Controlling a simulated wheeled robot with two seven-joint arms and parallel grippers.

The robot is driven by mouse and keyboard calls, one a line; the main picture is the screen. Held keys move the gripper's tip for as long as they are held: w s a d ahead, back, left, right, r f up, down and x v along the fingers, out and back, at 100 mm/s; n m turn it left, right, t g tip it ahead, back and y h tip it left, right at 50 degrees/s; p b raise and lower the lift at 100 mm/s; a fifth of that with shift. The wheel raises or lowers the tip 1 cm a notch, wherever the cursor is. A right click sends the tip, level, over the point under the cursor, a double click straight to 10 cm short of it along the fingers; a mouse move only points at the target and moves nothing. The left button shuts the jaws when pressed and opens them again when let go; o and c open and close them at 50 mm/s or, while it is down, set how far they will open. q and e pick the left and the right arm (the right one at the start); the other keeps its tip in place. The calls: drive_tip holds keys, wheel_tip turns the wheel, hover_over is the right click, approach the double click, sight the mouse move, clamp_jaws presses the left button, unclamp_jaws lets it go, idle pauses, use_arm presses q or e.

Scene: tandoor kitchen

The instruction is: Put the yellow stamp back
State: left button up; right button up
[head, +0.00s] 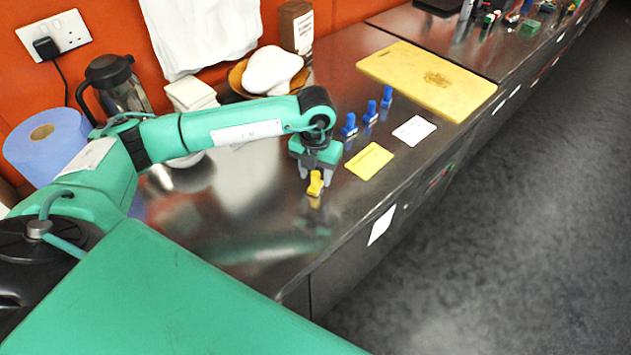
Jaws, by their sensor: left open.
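The yellow stamp (315,184) stands on the dark, shiny counter. My left gripper (316,174) is directly above it, pointing down, with its open fingers on either side of the stamp's upper part. I cannot tell whether the fingers touch it. Three blue stamps (370,111) stand in a row just behind and to the right of the gripper. A yellow card or pad (369,161) lies flat to the right of the yellow stamp. A white card (414,130) lies beyond it. My right gripper is not in view.
A yellow cutting board (428,79) lies farther along the counter. A blue paper roll (47,143), a dark jug (116,88) and a basket with a white thing (271,71) stand along the orange wall. The counter's front edge runs close to the stamp.

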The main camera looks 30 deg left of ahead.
sight(316, 173)
use_arm(q)
wheel_tip(316, 173, up, 8)
drive_tip(key=shift+f+b, duration=0.1)
drive_tip(key=shift+b, duration=0.75)
drive_tip(key=shift+r, duration=0.5)
